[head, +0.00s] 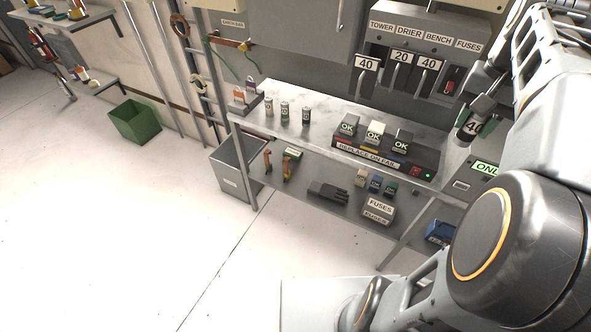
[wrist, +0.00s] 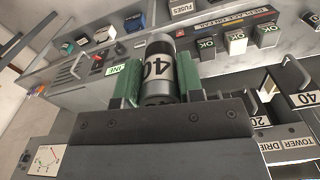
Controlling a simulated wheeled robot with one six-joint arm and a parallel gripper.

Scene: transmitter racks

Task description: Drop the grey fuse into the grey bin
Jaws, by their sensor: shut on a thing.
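My gripper (wrist: 158,85) has green finger pads and is shut on the grey fuse (wrist: 158,68), a dark grey cylinder with a white label reading 40. In the head view the fuse (head: 469,124) is held at the right, in front of the fuse panel and above the right end of the bench. The grey bin (head: 232,178) stands on the floor at the left end of the bench, partly hidden by the bench leg. It is well to the left of my gripper and below it.
The bench (head: 322,118) bears several small cylinders (head: 285,113) and a tester (head: 385,156) with blocks marked OK. A lower shelf (head: 322,208) holds gloves and small boxes. A green bin (head: 134,121) stands further left. The floor (head: 130,240) in front is clear.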

